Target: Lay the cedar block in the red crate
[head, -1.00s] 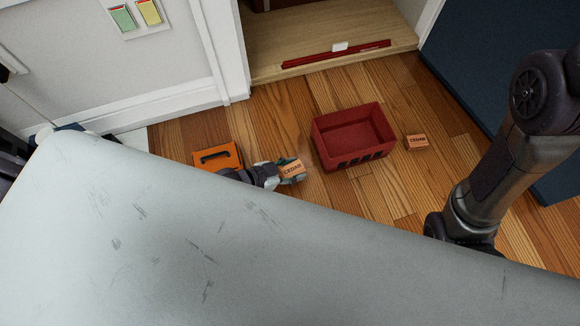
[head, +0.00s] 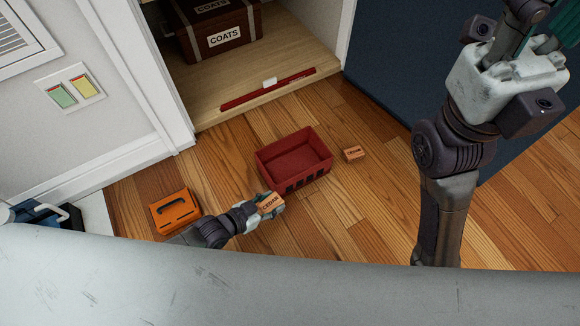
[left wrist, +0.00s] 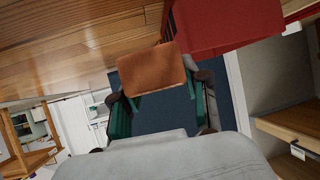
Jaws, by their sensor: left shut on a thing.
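The cedar block (head: 270,202), small, orange-brown and labelled, is between the fingers of my left gripper (head: 268,206), which is shut on it. The block also shows in the left wrist view (left wrist: 147,68), tilted between the green-padded fingers. The red crate (head: 312,177) stands open and looks empty on the wood floor, just beyond and to the right of the held block. It fills part of the top in the left wrist view (left wrist: 228,28). My right gripper (head: 550,50) is at the upper right; its fingers are partly cut off.
A second small labelled block (head: 354,154) lies on the floor right of the crate. An orange case (head: 175,212) with a dark handle lies to the left. Behind is a wooden closet floor with a red bar (head: 268,90) and a COATS trunk (head: 222,38). A dark blue panel (head: 405,60) stands right.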

